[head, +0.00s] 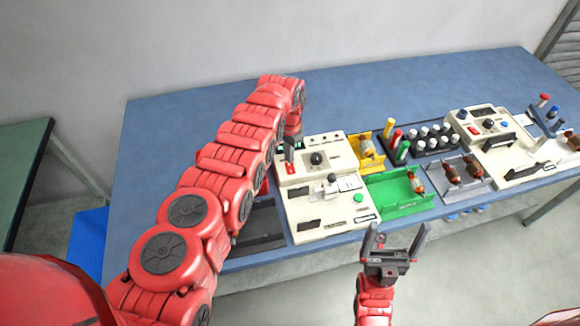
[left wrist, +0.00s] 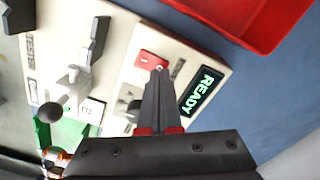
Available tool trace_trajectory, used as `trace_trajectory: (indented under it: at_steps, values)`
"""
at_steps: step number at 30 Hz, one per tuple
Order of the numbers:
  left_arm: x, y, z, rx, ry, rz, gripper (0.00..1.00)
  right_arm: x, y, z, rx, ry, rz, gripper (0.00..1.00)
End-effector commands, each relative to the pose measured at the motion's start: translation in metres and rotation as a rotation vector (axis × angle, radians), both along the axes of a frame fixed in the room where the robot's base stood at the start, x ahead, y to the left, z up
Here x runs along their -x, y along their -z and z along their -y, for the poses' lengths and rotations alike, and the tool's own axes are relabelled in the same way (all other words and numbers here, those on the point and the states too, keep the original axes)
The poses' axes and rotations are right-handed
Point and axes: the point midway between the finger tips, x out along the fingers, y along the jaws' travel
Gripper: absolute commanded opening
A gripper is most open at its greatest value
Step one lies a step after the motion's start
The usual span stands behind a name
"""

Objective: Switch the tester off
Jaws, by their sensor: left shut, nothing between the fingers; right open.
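The tester (head: 325,205) is a cream machine at the left of the bench, with a black knob and a green button. In the left wrist view its display (left wrist: 201,92) is lit green and reads READY. A red switch (left wrist: 148,60) sits on the panel beside the display. My left gripper (left wrist: 159,72) is shut and empty, its tips at the red switch; I cannot tell whether they touch it. In the head view my left gripper (head: 290,162) is over the tester's left back panel, partly hidden by my arm. My right gripper (head: 395,236) is open and empty before the bench's front edge.
A green tray (head: 395,202), a yellow holder (head: 366,158) and a grey tray (head: 465,185) with armatures stand right of the tester. Another cream machine (head: 480,128) is further right. A red bin (left wrist: 262,42) lies near the tester. The bench's back (head: 400,90) is clear.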

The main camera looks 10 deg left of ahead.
Motion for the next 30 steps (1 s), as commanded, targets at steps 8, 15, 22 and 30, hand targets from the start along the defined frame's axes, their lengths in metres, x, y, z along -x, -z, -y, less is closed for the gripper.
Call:
trace_trajectory:
  at_steps: [8,15,22,30]
  values:
    - [0.000,0.001,0.000,0.000,0.000,0.000,0.00,0.000,0.001,0.000,0.000,0.000,0.000,0.96]
    - [0.000,0.004,0.000,0.000,0.000,0.000,0.00,0.000,0.004,0.000,0.000,0.000,0.000,0.96]
    - [0.000,0.008,0.000,0.000,0.000,0.000,0.00,0.000,0.008,0.000,0.000,0.000,0.000,0.96]
    - [0.000,0.012,0.000,0.000,0.000,0.000,0.00,0.000,0.012,0.000,0.000,0.000,0.000,0.96]
